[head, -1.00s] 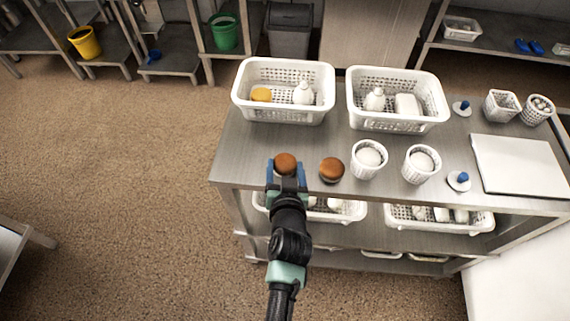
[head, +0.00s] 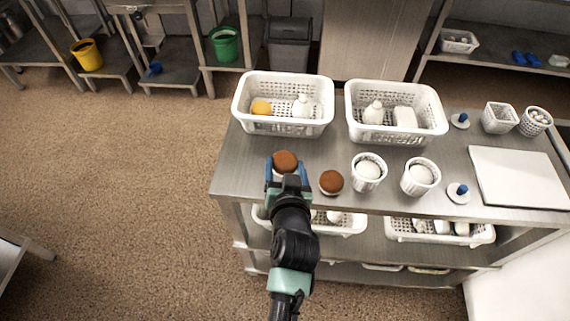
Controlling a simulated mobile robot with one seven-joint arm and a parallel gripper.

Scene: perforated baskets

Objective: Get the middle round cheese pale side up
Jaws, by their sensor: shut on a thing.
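Two round cheeses with brown tops are at the front left of the metal table. The left round cheese (head: 285,160) is between my gripper's blue fingers, brown side up, with a paler band showing below the brown. My gripper (head: 286,172) is shut on it and seems to hold it a little above the table. The other round cheese (head: 331,181) stands on the table just right of my gripper, also brown side up, with a pale lower edge. The undersides of both are hidden.
Two white perforated baskets (head: 240,118) (head: 356,130) stand behind; the left holds an orange round thing (head: 261,107) and a white bottle. Two white cups (head: 368,184) (head: 417,190) stand to the right, then a blue-knobbed lid (head: 458,195) and a white board (head: 517,178). The table's left end is clear.

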